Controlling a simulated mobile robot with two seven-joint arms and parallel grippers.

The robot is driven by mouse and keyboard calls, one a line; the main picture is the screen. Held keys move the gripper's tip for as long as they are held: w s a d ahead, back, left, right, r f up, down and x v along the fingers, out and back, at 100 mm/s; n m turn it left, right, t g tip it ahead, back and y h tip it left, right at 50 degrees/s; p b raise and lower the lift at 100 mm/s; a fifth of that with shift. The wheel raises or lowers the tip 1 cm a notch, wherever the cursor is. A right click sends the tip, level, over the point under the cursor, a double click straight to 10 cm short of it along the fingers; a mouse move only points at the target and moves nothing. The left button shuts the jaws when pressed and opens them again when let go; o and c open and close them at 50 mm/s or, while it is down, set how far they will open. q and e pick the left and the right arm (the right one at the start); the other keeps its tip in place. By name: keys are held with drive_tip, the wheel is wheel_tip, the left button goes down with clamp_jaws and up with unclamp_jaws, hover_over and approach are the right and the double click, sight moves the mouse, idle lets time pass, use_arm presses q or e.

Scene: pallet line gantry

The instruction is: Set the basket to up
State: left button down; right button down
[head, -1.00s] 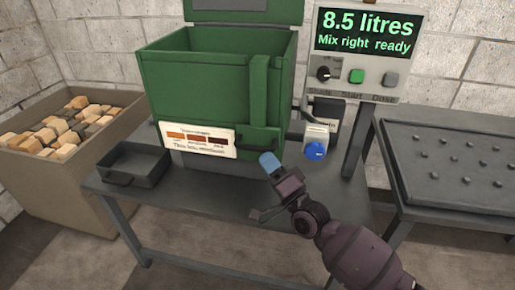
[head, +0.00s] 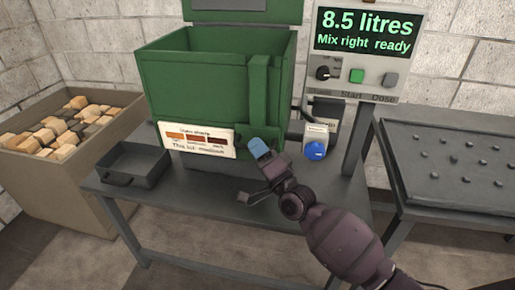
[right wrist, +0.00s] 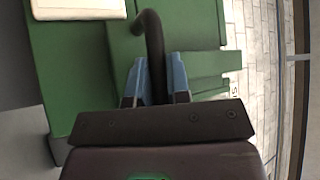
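The green tank (head: 200,92) stands on a grey bench, its lid raised. No basket can be made out inside; the tank's floor is hidden. A dark curved lever (right wrist: 155,45) comes off the tank's front and shows in the right wrist view. My right gripper (head: 258,148) is at the tank's lower front right, just right of the white shade label (head: 198,140). In the right wrist view its blue fingers (right wrist: 160,80) are close together on both sides of the lever's end, with hardly any gap. My left gripper is not in view.
A display panel (head: 367,45) reads "8.5 litres, Mix right ready". A grey tray (head: 133,165) is left, beside a bin of wooden blocks (head: 30,165). A studded table (head: 450,165) stands right.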

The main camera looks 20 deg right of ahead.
drive_tip(key=shift+r, duration=0.1)
